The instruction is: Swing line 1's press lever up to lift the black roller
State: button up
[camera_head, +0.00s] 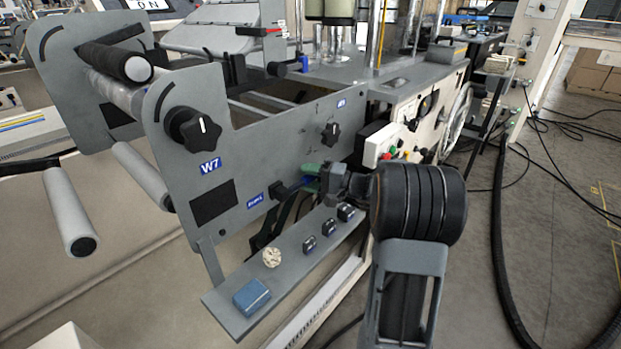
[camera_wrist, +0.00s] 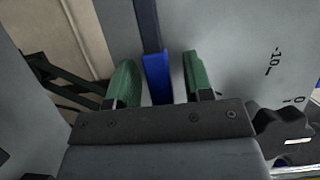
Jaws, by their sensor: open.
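The press lever shows in the wrist view as a dark bar ending in a blue grip (camera_wrist: 157,78). In the head view the lever (camera_head: 285,190) juts from the grey side plate beside a small blue label. My gripper (camera_head: 313,179) is at the lever's end there. In the wrist view its green fingers (camera_wrist: 161,80) are open, one on each side of the blue grip, with gaps visible. The black roller (camera_head: 112,60) with a pale end face lies across the top left of the unwind frame, near a paler roller. My wrist hides part of the plate.
The grey side plate (camera_head: 240,140) carries a W7 knob (camera_head: 192,130) and a smaller knob (camera_head: 331,131). Below is a ledge (camera_head: 290,255) with a blue box (camera_head: 252,297), a crumpled pale ball (camera_head: 272,257) and small dark blocks. A black hose (camera_head: 500,240) and cables lie on the right floor.

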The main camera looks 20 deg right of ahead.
grip_shut()
dwell(0.4)
jog(key=shift+d, duration=0.1)
